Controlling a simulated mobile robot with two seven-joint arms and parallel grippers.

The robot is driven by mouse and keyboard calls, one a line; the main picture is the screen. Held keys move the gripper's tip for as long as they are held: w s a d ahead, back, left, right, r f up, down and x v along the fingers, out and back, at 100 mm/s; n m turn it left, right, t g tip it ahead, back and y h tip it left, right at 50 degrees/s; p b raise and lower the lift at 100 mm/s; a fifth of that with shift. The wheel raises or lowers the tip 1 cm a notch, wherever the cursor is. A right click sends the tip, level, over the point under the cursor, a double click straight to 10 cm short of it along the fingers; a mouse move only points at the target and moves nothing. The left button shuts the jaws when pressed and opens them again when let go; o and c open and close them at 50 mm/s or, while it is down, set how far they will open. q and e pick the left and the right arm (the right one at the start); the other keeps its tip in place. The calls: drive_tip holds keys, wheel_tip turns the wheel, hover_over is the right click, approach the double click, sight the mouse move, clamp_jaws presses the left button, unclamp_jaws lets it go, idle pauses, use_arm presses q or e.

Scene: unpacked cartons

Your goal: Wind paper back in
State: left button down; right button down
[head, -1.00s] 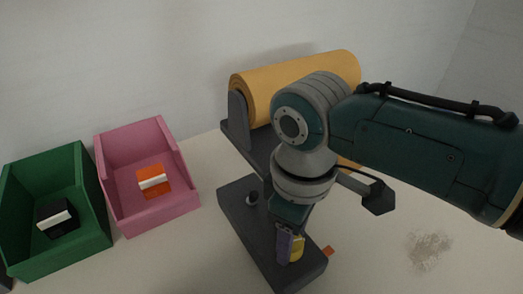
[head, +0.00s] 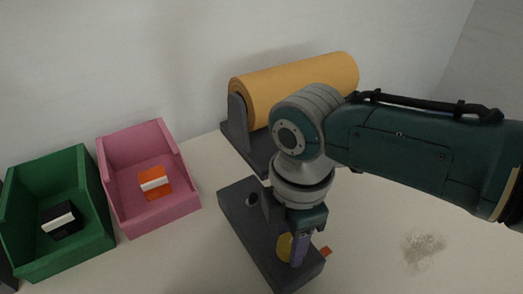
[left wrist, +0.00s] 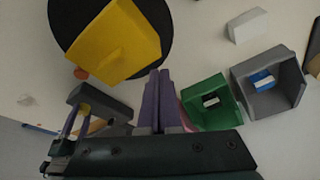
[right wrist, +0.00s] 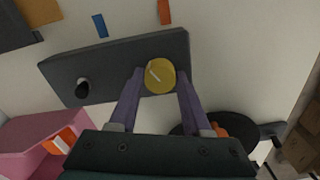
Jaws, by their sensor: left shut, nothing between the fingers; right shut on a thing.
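A roll of yellow paper (head: 300,85) lies in a dark stand at the back in the head view; my right arm hides its front right part. In front of it stands a dark grey block (head: 240,215) with a small black knob (head: 253,199) and a round yellow knob (head: 284,247). My right gripper (head: 298,252) points down and is shut on the yellow knob. In the right wrist view its purple fingers flank the knob (right wrist: 160,76), whose white mark slants up and left. My left gripper (left wrist: 158,98) is shut and empty, away from the block.
An orange tab (head: 326,251) and a blue tab (right wrist: 100,26) lie beside the block. A pink bin (head: 165,215) and a green bin (head: 60,262) stand to the left. A large yellow shape (left wrist: 118,40) over a black disc shows in the left wrist view.

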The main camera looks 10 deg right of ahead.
sight(290, 243)
drive_tip(key=n, duration=0.6)
drive_tip(key=shift+n, duration=0.3)
drive_tip(key=n+b, duration=0.1)
drive_tip(key=n, duration=0.2)
drive_tip(key=shift+n, duration=1.2)
drive_tip(key=shift+c, duration=1.8)
unclamp_jaws()
wheel_tip(290, 243, up, 10)
drive_tip(key=p, duration=0.2)
